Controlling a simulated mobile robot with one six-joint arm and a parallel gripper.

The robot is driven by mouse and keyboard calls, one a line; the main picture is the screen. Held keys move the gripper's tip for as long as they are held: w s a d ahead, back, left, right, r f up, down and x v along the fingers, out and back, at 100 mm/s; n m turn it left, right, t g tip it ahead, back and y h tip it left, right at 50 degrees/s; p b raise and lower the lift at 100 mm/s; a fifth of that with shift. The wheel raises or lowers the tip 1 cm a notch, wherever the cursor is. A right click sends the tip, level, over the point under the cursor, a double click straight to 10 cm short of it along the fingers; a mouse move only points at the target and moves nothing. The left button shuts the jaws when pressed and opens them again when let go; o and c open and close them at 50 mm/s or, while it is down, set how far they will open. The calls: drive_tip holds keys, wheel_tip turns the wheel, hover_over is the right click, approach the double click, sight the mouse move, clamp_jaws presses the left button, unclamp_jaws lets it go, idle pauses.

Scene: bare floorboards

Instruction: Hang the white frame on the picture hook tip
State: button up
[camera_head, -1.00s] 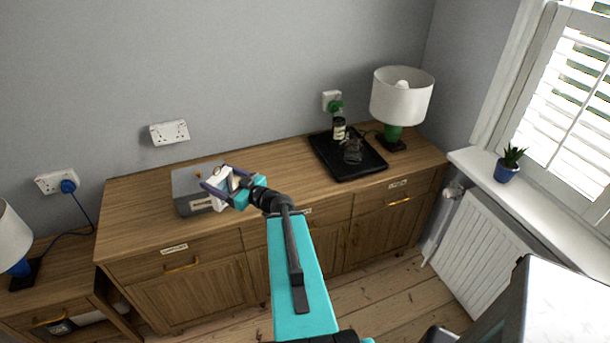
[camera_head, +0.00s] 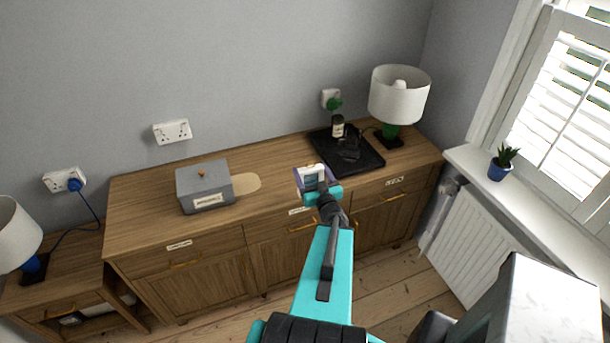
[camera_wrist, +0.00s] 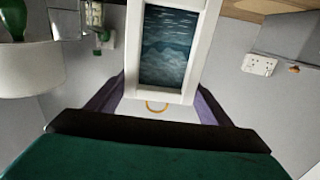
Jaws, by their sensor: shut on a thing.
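The white frame (camera_head: 311,169) is in my gripper (camera_head: 314,183), above the front middle of the wooden sideboard in the head view. In the wrist view, which looks upside down, the white frame (camera_wrist: 191,92) surrounds a dark blue-green sea picture. A brass-coloured ring (camera_wrist: 157,106) shows at the frame's edge nearest the gripper. My gripper's purple fingers (camera_wrist: 155,100) are shut on the frame, one on each side. I cannot make out a picture hook in either view.
A black tray (camera_head: 365,163) with a dark jar and a white-shaded lamp (camera_head: 400,95) stand right. The wall above has sockets (camera_head: 172,131) and otherwise looks bare.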

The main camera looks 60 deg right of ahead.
drive_tip(key=shift+w+f+b, duration=0.1)
drive_tip(key=shift+b, duration=0.2)
drive_tip(key=shift+w+d+f+b, duration=0.15)
drive_tip(key=shift+w+d+b, duration=0.25)
drive_tip(key=shift+b, duration=0.65)
drive_tip(key=b+x, duration=0.2)
drive_tip(key=b, duration=0.2)
drive_tip(key=b+x, duration=0.1)
drive_tip(key=b, duration=0.3)
drive_tip(key=d+b+x, duration=0.1)
drive_tip(key=b+x, duration=0.1)
drive_tip(key=b, duration=0.2)
drive_tip(key=shift+s+d+f, duration=0.15)
drive_tip(key=shift+f, duration=0.15)
drive_tip(key=b, duration=0.3)
drive_tip(key=shift+w+d+b, duration=0.25)
drive_tip(key=shift+d+b, duration=0.15)
drive_tip(key=d+x, duration=0.1)
drive_tip(key=x, duration=0.5)
drive_tip(key=shift+s+p, duration=0.35)
drive_tip(key=shift+w+d+f, duration=0.1)
